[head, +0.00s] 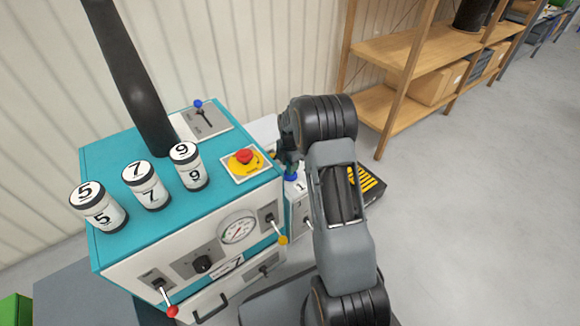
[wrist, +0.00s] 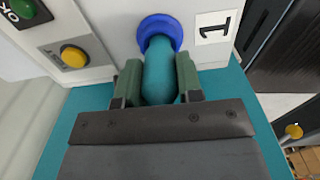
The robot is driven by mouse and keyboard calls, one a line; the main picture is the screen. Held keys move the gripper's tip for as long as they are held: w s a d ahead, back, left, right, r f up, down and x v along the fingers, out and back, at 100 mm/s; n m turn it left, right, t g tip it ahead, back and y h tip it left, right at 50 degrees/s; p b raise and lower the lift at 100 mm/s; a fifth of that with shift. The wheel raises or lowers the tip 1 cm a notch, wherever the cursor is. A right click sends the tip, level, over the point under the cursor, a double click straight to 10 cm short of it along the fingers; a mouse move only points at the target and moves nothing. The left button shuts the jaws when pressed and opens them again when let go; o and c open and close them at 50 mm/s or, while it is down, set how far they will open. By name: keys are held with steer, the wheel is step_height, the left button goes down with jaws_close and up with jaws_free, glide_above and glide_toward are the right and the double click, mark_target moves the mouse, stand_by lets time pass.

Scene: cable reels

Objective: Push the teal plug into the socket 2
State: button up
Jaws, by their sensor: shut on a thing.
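The teal plug (wrist: 160,75) is held between the green-padded fingers of my gripper (wrist: 157,82). Its front end is at a round blue socket (wrist: 161,28) in a white panel and overlaps the socket's opening; I cannot tell how deep it sits. The label right of this socket reads 1 (wrist: 214,27). In the head view my gripper (head: 288,162) is beside the right side of the teal cabinet, partly hidden by my arm, and the blue socket (head: 291,178) shows just below it. No socket marked 2 is clearly visible.
The teal cabinet (head: 128,250) carries numbered cylinders, a red emergency button (head: 244,156) and levers. In the wrist view a green button (wrist: 22,8) and a yellow button (wrist: 73,56) are left of the socket. Wooden shelving (head: 410,60) stands behind; the floor at right is clear.

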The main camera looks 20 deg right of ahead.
steer(key=o, duration=0.4)
jaws_close()
steer(key=shift+r, duration=0.3)
steer(key=shift+r+p, duration=0.5)
steer(key=shift+p, duration=0.15)
steer(key=shift+r+p, duration=1.3)
steer(key=shift+r, duration=0.3)
steer(key=shift+r+p, duration=2.4)
steer(key=shift+r, duration=0.5)
